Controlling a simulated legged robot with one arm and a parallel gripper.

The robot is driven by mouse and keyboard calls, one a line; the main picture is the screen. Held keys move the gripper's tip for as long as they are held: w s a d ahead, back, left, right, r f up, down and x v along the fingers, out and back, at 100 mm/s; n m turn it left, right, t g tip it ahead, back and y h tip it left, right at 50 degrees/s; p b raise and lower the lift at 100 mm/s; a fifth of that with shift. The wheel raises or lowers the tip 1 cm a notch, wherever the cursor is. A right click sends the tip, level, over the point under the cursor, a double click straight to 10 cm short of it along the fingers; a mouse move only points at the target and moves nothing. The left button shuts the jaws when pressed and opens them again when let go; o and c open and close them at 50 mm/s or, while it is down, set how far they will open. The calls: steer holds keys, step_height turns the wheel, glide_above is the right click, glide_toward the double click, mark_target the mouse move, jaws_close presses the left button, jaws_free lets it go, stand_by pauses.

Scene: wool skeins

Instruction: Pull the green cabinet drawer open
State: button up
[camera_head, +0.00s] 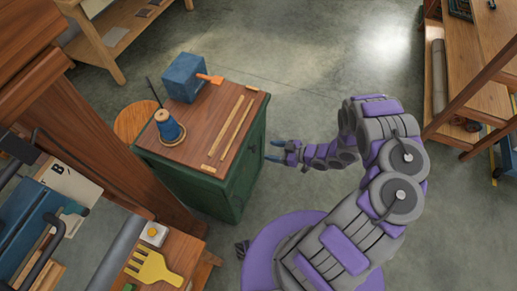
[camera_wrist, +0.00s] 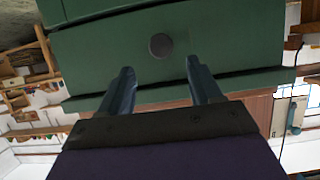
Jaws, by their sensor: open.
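The green cabinet (camera_head: 247,172) has a brown wooden top and stands left of my gripper in the head view. My gripper (camera_head: 272,150) is beside the cabinet's right-hand face, near its top edge. In the wrist view, the green drawer front (camera_wrist: 95,50) fills the upper middle, with a dark round knob (camera_wrist: 160,45) on it. My gripper (camera_wrist: 160,66) is open there, its two fingers pointing at the drawer front on either side of the knob's line. The knob appears just beyond the fingertips, with nothing between them. The drawer looks shut.
On the cabinet top are a blue box (camera_head: 185,77), a blue yarn cone (camera_head: 169,128) and wooden strips (camera_head: 238,125). A workbench (camera_head: 185,250) with tools stands at lower left, and a wooden shelf (camera_head: 470,80) at right. The floor behind my arm is clear.

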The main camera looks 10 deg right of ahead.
steer(key=x, duration=0.7)
steer(key=shift+a, duration=0.2)
steer(key=shift+f, duration=0.1)
steer(key=shift+w+d, duration=0.1)
jaws_close()
